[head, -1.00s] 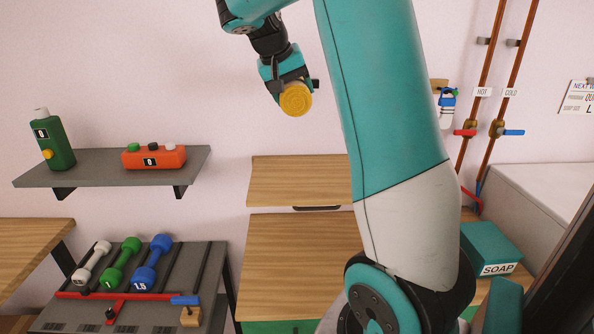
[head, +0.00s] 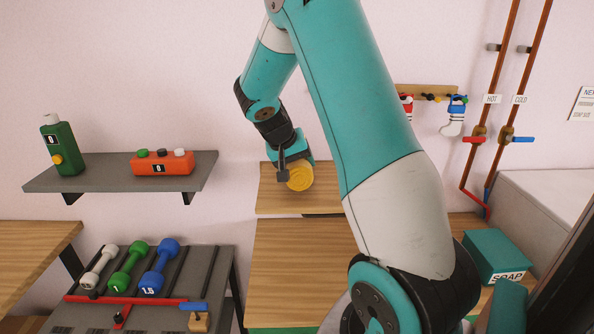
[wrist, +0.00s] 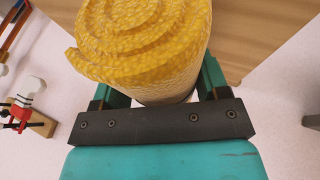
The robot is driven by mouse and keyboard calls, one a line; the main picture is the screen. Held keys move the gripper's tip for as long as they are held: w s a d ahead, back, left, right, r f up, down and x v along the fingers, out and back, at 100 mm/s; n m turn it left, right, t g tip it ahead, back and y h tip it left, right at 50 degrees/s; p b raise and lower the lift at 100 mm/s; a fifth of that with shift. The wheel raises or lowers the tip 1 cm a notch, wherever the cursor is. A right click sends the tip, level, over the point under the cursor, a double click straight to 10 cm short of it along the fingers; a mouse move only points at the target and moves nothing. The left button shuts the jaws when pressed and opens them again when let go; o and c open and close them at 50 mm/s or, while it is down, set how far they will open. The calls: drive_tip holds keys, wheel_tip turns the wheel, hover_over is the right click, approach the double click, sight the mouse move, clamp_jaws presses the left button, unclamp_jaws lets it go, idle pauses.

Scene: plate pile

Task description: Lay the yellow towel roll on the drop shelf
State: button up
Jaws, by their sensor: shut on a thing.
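In the wrist view the roll (wrist: 143,40) fills the space between the two teal fingers of my gripper (wrist: 162,88). The wooden drop shelf (head: 272,200) is on the wall above the wooden counter. In the head view the roll overlaps this shelf's board. The gap between roll and shelf is hard to judge, and no contact can be made out. My arm hides the shelf's right part.
A grey wall shelf (head: 100,176) at left holds a green bottle (head: 62,150) and an orange box (head: 162,163). Dumbbells lie on a grey rack (head: 205,262) below. A teal soap box (head: 495,255) stands right. The counter (head: 300,270) looks clear where visible.

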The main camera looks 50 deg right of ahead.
drive_tip(key=shift+f, duration=1.35)
drive_tip(key=shift+f, duration=0.1)
drive_tip(key=o, duration=0.7)
drive_tip(key=s+b+v, duration=0.1)
drive_tip(key=b+v, duration=0.1)
drive_tip(key=v, duration=1)
drive_tip(key=s+a+n+t+y, duration=0.3)
drive_tip(key=a+n+y, duration=0.35)
drive_tip(key=a, duration=1.25)
drive_tip(key=s+a+n+y, duration=0.1)
drive_tip(key=s+a+n, duration=0.2)
drive_tip(key=s+a, duration=0.2)
drive_tip(key=s+a+n+g+y, duration=0.1)
drive_tip(key=s+a+n, duration=0.2)
drive_tip(key=s+a, duration=0.2)
drive_tip(key=s+a+n+g+y, duration=0.1)
drive_tip(key=s+a+n, duration=0.2)
drive_tip(key=s+a, duration=0.3)
drive_tip(key=shift+s+r+n+y, duration=0.3)
drive_tip(key=shift+n+y, duration=0.05)
